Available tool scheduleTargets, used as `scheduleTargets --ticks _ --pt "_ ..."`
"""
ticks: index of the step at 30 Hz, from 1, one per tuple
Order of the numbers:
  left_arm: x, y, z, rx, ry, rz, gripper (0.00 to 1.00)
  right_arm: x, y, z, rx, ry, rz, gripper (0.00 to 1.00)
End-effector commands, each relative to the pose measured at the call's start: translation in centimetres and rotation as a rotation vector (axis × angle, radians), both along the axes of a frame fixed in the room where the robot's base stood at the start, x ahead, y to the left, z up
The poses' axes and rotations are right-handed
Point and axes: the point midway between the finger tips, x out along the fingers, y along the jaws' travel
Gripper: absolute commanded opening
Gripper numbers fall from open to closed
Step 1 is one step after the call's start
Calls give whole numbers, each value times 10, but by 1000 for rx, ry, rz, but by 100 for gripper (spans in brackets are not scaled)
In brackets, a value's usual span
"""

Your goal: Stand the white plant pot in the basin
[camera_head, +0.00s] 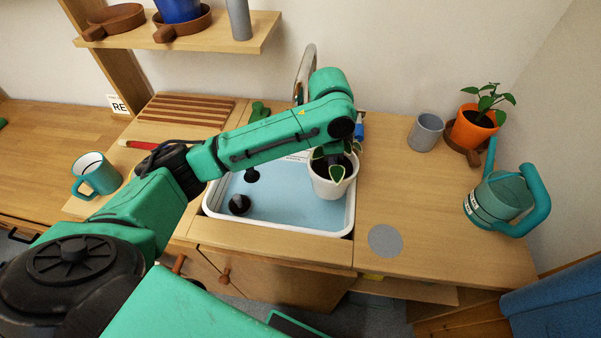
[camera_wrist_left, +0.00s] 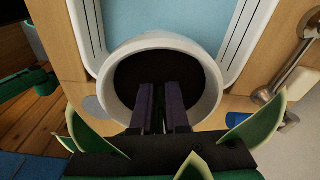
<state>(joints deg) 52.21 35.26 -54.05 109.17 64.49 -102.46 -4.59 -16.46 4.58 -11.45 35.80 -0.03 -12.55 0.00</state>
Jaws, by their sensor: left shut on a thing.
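The white plant pot (camera_head: 326,186), with dark soil and green white-edged leaves, is upright over the right part of the basin (camera_head: 290,222). I cannot tell whether its base touches the basin floor. In the left wrist view the pot's rim (camera_wrist_left: 211,88) surrounds the soil, and the light blue basin floor (camera_wrist_left: 175,18) shows beyond it. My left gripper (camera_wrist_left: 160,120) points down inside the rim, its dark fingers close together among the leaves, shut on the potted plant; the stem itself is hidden. In the head view my left arm hides the gripper. My right gripper is out of view.
Dark round items (camera_head: 239,204) lie in the basin. The tap (camera_head: 304,72) rises behind it. On the right stand a grey cup (camera_head: 425,132), an orange potted plant (camera_head: 472,131) and a teal watering can (camera_head: 500,197). A teal mug (camera_head: 95,175) stands left. The counter right of the basin is mostly clear.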

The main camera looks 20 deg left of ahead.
Motion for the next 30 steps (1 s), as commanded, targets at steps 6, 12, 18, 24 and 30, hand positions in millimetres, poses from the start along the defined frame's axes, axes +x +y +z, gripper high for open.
scheduleTargets --ticks 6,12,18,24,30 --pt "-1 0 -39 2 3 0 0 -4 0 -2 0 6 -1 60" --pt "-2 1 -78 2 3 0 0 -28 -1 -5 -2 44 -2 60" --pt "-2 0 -100 1 -2 -2 0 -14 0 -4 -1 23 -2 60" --pt "-2 0 -100 0 -1 -1 0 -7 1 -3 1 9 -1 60" --pt "-2 0 -102 1 0 -1 42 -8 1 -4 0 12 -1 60"
